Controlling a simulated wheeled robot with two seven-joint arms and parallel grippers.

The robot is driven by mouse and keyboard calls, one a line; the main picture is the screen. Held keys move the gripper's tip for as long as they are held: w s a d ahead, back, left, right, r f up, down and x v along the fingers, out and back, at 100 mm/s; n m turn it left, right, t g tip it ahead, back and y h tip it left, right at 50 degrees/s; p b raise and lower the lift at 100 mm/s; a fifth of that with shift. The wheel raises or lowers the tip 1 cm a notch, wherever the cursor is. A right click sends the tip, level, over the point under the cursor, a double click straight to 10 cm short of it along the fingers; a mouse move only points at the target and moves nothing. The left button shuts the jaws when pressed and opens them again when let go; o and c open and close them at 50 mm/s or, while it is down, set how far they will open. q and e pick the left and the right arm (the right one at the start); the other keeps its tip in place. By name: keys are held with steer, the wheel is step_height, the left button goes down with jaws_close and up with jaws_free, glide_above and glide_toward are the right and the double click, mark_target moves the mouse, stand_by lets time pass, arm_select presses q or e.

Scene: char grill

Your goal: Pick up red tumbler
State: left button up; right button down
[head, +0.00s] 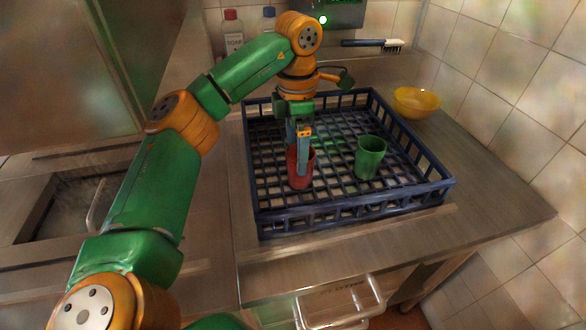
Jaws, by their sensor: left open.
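The red tumbler (294,178) stands upright in the blue dish rack, left of a green tumbler (369,157). My left gripper (303,168) reaches down from above over the red tumbler. Its visible finger is in front of the tumbler's upper part and hides some of its rim and side. The gripper is open; I cannot tell whether a finger touches the tumbler or reaches inside it. My right gripper is not in view.
The blue rack (350,215) has raised slatted walls around the tumblers. A yellow bowl (416,102) sits behind its right side. Bottles (233,34), a brush (372,43) and tiled walls are at the back. A sink (75,205) lies left.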

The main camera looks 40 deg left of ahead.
arm_select(q)
steer(key=f, duration=0.4)
steer(key=f+p, duration=0.1)
steer(key=f, duration=0.1)
steer(key=shift+w+d+f, duration=0.25)
steer(key=shift+w+d, duration=0.05)
steer(key=shift+d, duration=0.1)
steer(key=shift+s, duration=0.1)
steer(key=shift+r, duration=0.1)
steer(key=c, duration=1.5)
